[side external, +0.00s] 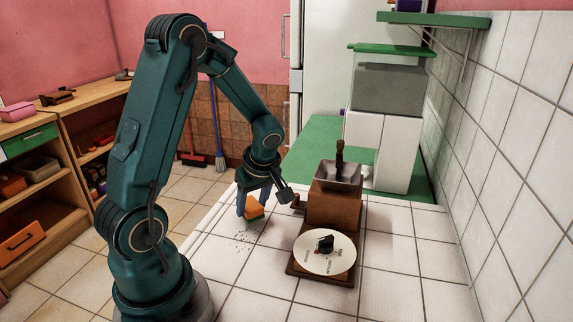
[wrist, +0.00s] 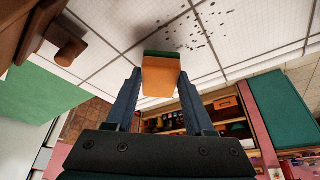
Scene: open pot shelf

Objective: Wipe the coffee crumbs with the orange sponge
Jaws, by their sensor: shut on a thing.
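The orange sponge (side external: 254,208) has a green layer on one face. My gripper (side external: 253,203) is shut on it above the white tiled counter, and the sponge looks tilted in the side view. In the wrist view the sponge (wrist: 161,76) sits between the two blue-grey fingers of my gripper (wrist: 158,88). The coffee crumbs (side external: 243,239) are small dark specks on the tiles, just in front of the sponge in the side view. In the wrist view the crumbs (wrist: 196,29) lie beyond the sponge, up and to the right. Whether the sponge touches the counter is unclear.
The white tiled counter (side external: 400,262) is free at the right front.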

